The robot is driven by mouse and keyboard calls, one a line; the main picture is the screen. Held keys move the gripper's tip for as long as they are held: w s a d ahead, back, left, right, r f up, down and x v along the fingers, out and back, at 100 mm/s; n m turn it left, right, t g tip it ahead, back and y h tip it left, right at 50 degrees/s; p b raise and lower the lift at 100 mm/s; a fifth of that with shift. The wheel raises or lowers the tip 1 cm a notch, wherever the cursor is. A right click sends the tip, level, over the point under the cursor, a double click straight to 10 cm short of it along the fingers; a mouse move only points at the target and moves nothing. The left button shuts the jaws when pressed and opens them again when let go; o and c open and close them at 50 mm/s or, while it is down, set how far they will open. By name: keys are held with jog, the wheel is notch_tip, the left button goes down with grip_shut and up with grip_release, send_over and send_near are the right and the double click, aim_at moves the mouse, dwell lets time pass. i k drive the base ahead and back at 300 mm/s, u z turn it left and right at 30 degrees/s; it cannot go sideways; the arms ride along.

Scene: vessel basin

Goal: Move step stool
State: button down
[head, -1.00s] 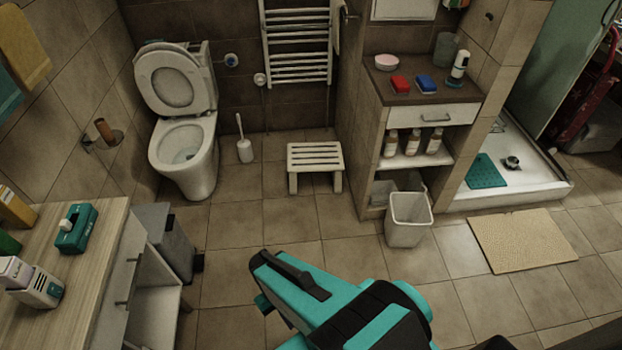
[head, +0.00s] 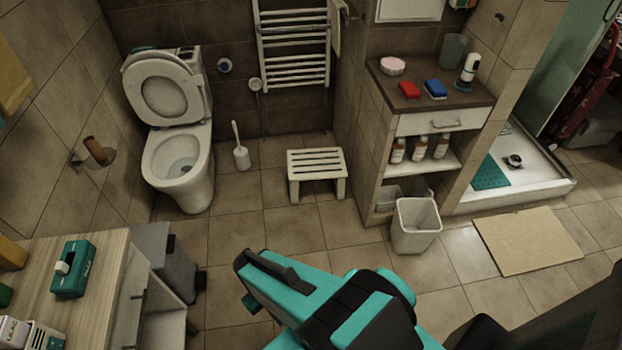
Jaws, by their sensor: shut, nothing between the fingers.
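The step stool (head: 316,164) is white with a slatted top. It stands upright on the tiled floor below the towel radiator, between the toilet brush and the shelf unit. My gripper (head: 254,282) is in the lower middle of the head view, at the end of my turquoise and black arm. It is shut and empty, nearer to me than the stool and apart from it. The fingertips are small and partly hidden by the gripper body.
The toilet (head: 178,150) and toilet brush (head: 240,150) are left of the stool. A white bin (head: 414,228) stands to its right by the shelf unit (head: 388,120). A wooden counter (head: 105,262) and grey pedal bin (head: 165,255) are at lower left. Floor before the stool is clear.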

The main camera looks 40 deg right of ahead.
aim_at(327, 162)
jog(key=u, duration=0.1)
jog(key=i, duration=0.85)
